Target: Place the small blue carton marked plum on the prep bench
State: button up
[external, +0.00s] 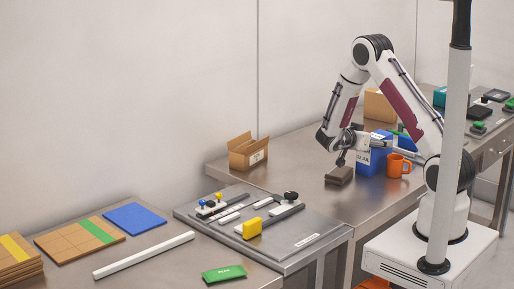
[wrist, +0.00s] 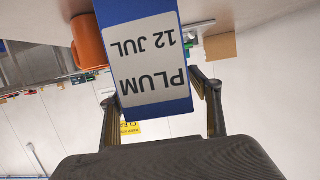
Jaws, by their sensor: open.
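The blue carton (external: 378,153) stands on the steel bench by my arm. In the wrist view, which is upside down, its white label reads PLUM 12 JUL, and the carton (wrist: 187,100) fills the middle. My gripper (wrist: 155,90) is open, facing the label, with one finger on each side of the carton's outline. I cannot tell whether the fingers touch it or reach alongside it. In the external view my gripper (external: 344,158) is small, just left of the carton. Which surface is the prep bench is not marked.
An orange mug (external: 398,166) stands close right of the carton; it also shows in the wrist view (wrist: 88,42). A dark block (external: 338,176) is by my gripper. An open cardboard box (external: 247,153) stands left. A grey fixture board (external: 285,235) and flat panels (external: 80,237) lie nearer.

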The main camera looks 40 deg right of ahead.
dwell(0.4)
jog(key=c, duration=1.7)
jog(key=shift+c, duration=0.2)
jog(key=shift+r, duration=0.1)
jog(key=shift+r, duration=4.95)
